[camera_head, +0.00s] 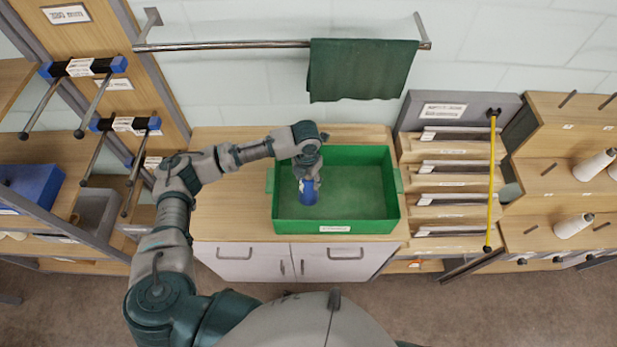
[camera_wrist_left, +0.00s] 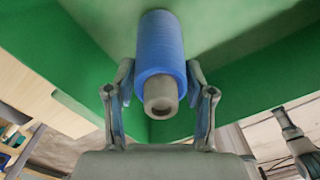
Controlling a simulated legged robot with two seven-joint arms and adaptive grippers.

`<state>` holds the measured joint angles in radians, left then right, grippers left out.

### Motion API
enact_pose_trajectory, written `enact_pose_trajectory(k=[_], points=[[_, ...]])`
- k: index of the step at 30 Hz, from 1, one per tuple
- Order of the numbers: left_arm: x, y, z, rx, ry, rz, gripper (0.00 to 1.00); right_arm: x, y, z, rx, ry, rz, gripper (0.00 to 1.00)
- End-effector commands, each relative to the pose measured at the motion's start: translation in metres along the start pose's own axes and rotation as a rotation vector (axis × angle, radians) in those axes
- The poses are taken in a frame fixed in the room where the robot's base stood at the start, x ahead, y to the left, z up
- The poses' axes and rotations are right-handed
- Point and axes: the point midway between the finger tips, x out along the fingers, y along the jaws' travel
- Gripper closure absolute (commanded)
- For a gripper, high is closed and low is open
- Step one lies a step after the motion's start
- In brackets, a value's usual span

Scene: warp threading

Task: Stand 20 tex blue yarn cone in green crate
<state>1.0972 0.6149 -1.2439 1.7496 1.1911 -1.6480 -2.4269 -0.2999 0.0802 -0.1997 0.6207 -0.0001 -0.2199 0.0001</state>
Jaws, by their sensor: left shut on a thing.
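The blue yarn cone (camera_head: 308,194) is inside the green crate (camera_head: 360,216), toward its left part. My left gripper (camera_head: 308,176) reaches down from above the crate's back left and is shut on the cone. In the left wrist view the blue cone (camera_wrist_left: 161,50) sits between the two fingers of my left gripper (camera_wrist_left: 160,98), with its grey core end facing the camera. The cone looks close to upright. I cannot tell whether its base touches the crate floor.
The crate stands on a wooden cabinet top (camera_head: 230,215). A rail with a dark green cloth (camera_head: 360,70) hangs on the wall behind. A slotted rack (camera_head: 450,185) and a peg shelf with white cones (camera_head: 594,165) stand to the right. The rest of the crate is empty.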

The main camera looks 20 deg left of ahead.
Motion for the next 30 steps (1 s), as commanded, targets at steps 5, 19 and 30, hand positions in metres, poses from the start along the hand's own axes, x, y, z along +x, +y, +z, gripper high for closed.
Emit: enact_pose_trajectory(k=[5,19,30], points=[[0.001,0.000,0.001,0.000,-0.002,0.000,0.71,0.000,0.002,0.000,-0.001,0.000,0.002,0.49],[0.002,0.000,0.001,-0.001,-0.001,0.000,0.21,0.000,0.001,0.000,0.000,0.000,0.001,0.49],[-0.046,0.000,0.002,-0.001,-0.006,0.000,0.21,0.006,0.000,0.001,0.000,-0.001,0.000,0.49]])
